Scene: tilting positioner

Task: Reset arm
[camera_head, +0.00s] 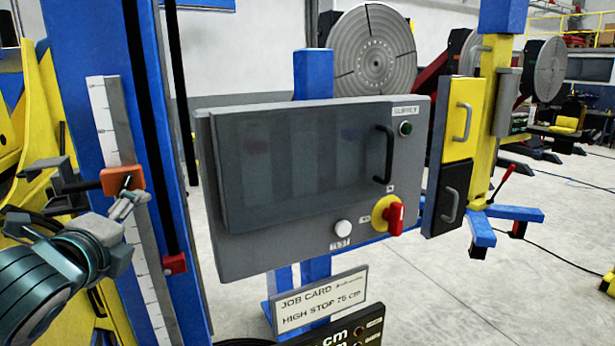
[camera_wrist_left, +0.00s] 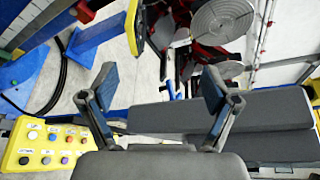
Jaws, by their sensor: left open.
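My left gripper (camera_head: 70,178) is at the left of the head view, beside a blue column. One finger reaches close to an orange block (camera_head: 128,178) on the column's white scale (camera_head: 104,118); I cannot tell if they touch. In the left wrist view the same gripper (camera_wrist_left: 158,85) is open, its two fingers wide apart with nothing between them. My right gripper is not in view.
A grey control box (camera_head: 300,180) with a red-and-yellow switch (camera_head: 394,216) stands right of the column. A job card (camera_head: 320,299) reads high stop 75 cm. A yellow button panel (camera_wrist_left: 46,143) shows in the wrist view. A red block (camera_head: 174,263) is low on the column.

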